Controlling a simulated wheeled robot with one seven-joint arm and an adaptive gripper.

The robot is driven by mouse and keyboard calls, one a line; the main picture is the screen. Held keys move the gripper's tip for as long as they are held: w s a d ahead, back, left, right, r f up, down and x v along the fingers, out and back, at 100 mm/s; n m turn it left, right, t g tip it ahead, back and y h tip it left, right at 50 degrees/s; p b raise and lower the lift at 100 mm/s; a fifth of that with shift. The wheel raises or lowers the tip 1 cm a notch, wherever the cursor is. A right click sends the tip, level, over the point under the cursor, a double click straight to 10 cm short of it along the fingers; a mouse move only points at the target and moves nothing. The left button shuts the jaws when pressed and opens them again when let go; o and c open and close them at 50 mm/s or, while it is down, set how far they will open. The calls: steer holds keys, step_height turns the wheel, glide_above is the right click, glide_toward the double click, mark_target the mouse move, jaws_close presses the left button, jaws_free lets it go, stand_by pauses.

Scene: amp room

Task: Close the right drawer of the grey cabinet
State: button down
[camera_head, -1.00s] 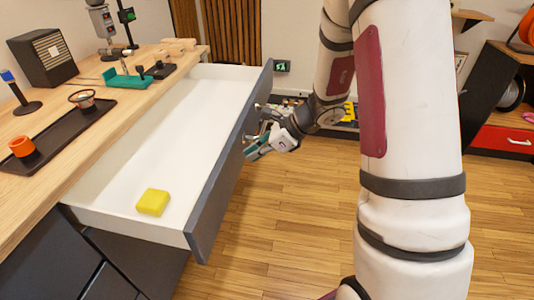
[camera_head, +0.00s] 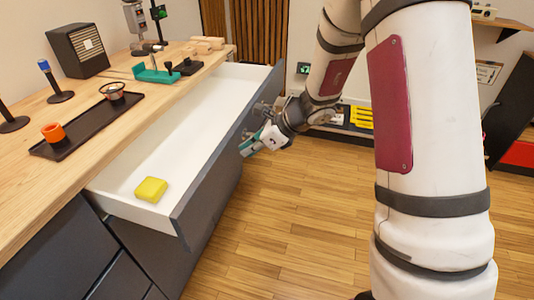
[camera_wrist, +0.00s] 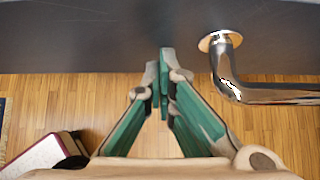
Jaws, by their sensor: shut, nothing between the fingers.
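The grey cabinet's drawer (camera_head: 214,158) stands partly pulled out under the wooden counter. Its white inside (camera_head: 190,135) is visible, with a yellow block (camera_head: 151,189) lying near the close end. My gripper (camera_head: 247,148) is at the outer side of the dark drawer front. In the wrist view my gripper (camera_wrist: 163,70) has its green fingers shut and empty. Their tips are at the dark front panel (camera_wrist: 90,38); touching or just short of it, I cannot tell. The chrome handle (camera_wrist: 235,80) is right of the fingers, apart from them.
The wooden counter (camera_head: 30,165) holds a black tray (camera_head: 95,130) with an orange cup (camera_head: 53,132), a speaker (camera_head: 77,50) and a teal tool (camera_head: 155,75). Free wooden floor (camera_head: 280,220) lies right of the drawer. A low shelf (camera_head: 345,128) stands at the back.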

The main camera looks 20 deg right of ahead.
steer(key=w+a+p, duration=0.1)
steer(key=w+a, duration=0.4)
steer(key=a, duration=0.1)
steer(key=w+a+p, duration=0.1)
steer(key=w+a, duration=0.4)
steer(key=a, duration=0.2)
steer(key=w+a+p, duration=0.1)
steer(key=w+a, duration=0.3)
steer(key=a, duration=0.3)
steer(key=shift+w+a, duration=0.2)
steer(key=shift+w, duration=0.2)
steer(key=shift+a+r, duration=0.1)
